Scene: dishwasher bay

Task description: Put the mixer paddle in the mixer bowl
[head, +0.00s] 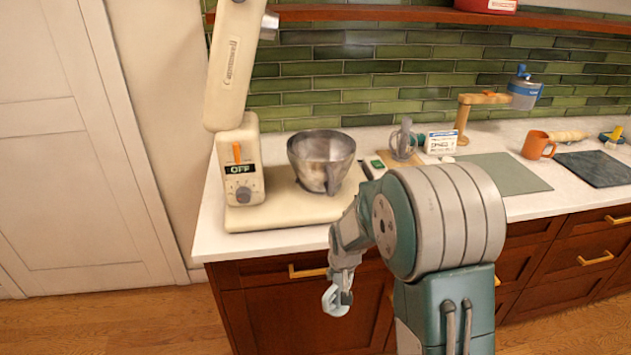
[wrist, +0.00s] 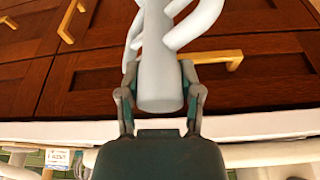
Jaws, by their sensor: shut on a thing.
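The mixer paddle (wrist: 158,65) is light grey, with a thick round shaft and curved arms. My gripper (wrist: 160,88) is shut on its shaft in the wrist view. In the head view my gripper (head: 343,280) hangs in front of the drawers, below the counter edge, with the paddle (head: 335,300) at its tip. The metal mixer bowl (head: 308,150) stands upright on the cream mixer's base (head: 285,213), above and behind my gripper. The bowl's inside is only partly visible. The mixer head (head: 228,75) is tilted up, clear of the bowl.
The mixer column (head: 243,205) stands left of the bowl and its display reads OFF. The counter's front edge (head: 265,243) lies between my gripper and the bowl. To the right are a small white box (head: 441,142), a green mat (head: 505,172) and an orange mug (head: 535,147).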

